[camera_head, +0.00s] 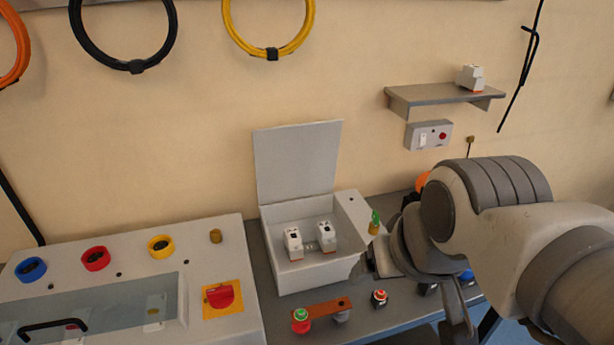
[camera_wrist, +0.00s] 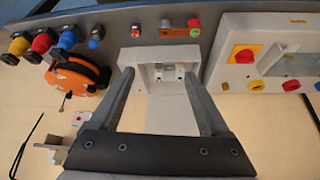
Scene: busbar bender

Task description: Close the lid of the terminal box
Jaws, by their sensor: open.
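The grey terminal box (camera_head: 315,273) stands on the bench, with two white modules (camera_head: 293,243) inside it. Its flat grey lid (camera_head: 297,160) stands open, upright at the back of the box. My gripper (camera_head: 417,290) is to the right of the box in the head view, partly hidden by my arm. In the wrist view my gripper (camera_wrist: 159,75) has its two fingers wide apart, with nothing held between them. The box (camera_wrist: 150,75) and its lid (camera_wrist: 172,115) appear between and beyond the fingers.
A control panel (camera_head: 130,275) with a red rotary switch (camera_head: 221,297) stands left of the box. A red-brown bar (camera_head: 322,308) and push buttons lie in front of it. An orange reel (camera_wrist: 75,77) is on the bench. A wall shelf (camera_head: 445,95) is at upper right.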

